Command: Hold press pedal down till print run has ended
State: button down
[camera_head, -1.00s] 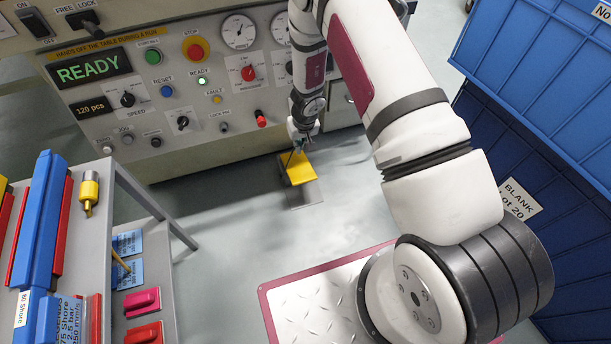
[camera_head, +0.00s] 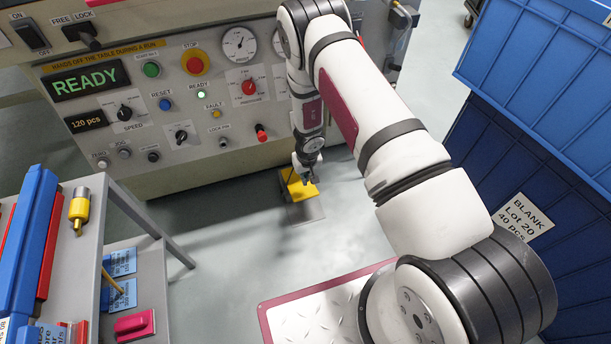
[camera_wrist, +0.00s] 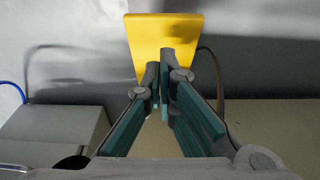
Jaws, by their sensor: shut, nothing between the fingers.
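The yellow press pedal (camera_head: 291,184) sits on a grey base plate (camera_head: 306,212) on the floor at the foot of the press. In the wrist view the pedal (camera_wrist: 165,28) fills the top middle. My gripper (camera_head: 306,180) is low over the pedal and partly hides it. In the wrist view my gripper's (camera_wrist: 164,72) fingertips are together and empty, overlapping the pedal's near edge. I cannot tell whether they touch it. The press display (camera_head: 86,80) reads READY, and the counter (camera_head: 86,120) reads 120 pcs.
The press panel carries a red STOP button (camera_head: 195,64) and a green button (camera_head: 151,69). Blue crates (camera_head: 540,130) stand at the right. A grey shelf (camera_head: 140,210) with tools is at the left. A red-edged tread plate (camera_head: 310,318) lies in front.

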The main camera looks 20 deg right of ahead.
aim_at(304, 189)
jog(key=f, duration=0.4)
jog(key=f+b, duration=0.1)
jog(key=f, duration=0.1)
jog(key=shift+w+f, duration=0.15)
jog(key=shift+w, duration=0.25)
jog(key=shift+a, duration=0.1)
